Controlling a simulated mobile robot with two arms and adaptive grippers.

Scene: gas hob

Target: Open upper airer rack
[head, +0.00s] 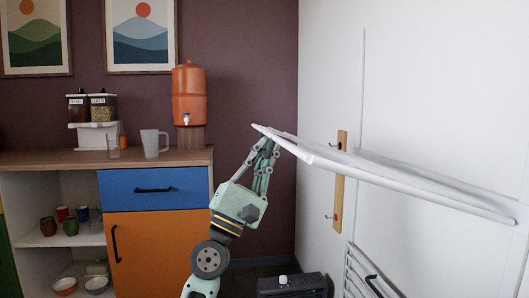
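The upper airer rack (400,178) is a white panel standing out from the white wall at the right, seen nearly edge-on. It is swung out close to level, sloping slightly down toward the right. My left gripper (267,143) is at the rack's left end, just under its edge, with its fingers pointing up. The fingertips look to touch the underside or edge there. The rack partly hides the tips, so I cannot tell whether they grip it. My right gripper is not in view.
A lower airer rack (355,272) with a dark handle hangs on the wall below. A wooden hook strip (340,182) is behind the upper rack. A dark box (292,286) is on the floor.

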